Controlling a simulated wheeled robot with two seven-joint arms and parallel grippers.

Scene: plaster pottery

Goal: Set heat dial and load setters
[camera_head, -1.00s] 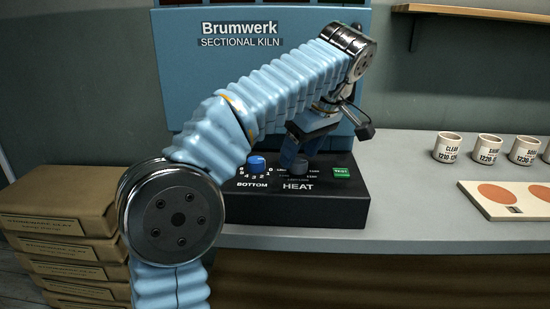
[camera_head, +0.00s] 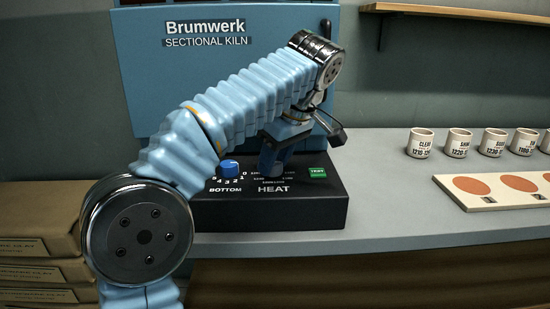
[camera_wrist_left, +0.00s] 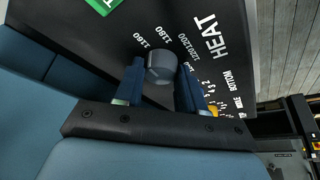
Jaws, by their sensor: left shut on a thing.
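The black control box (camera_head: 322,208) stands on the counter in front of the blue kiln (camera_head: 240,85). Its grey heat dial (camera_wrist_left: 160,68) shows in the left wrist view, between the fingers of my left gripper (camera_wrist_left: 159,82). The left gripper is shut on the dial, one dark blue finger on each side. In the head view my left gripper (camera_head: 272,158) reaches down onto the box above the HEAT label and hides most of the dial. A blue BOTTOM dial (camera_head: 229,168) sits left of it, and a green button (camera_head: 318,172) right of it. My right gripper is out of view.
A cream board (camera_head: 488,202) with orange-brown discs (camera_head: 471,185) lies on the counter at right. Several white labelled cups (camera_head: 420,143) stand behind it. A wooden shelf (camera_head: 460,8) is on the wall. Stacked brown boxes (camera_head: 40,247) are at lower left. Counter between box and board is clear.

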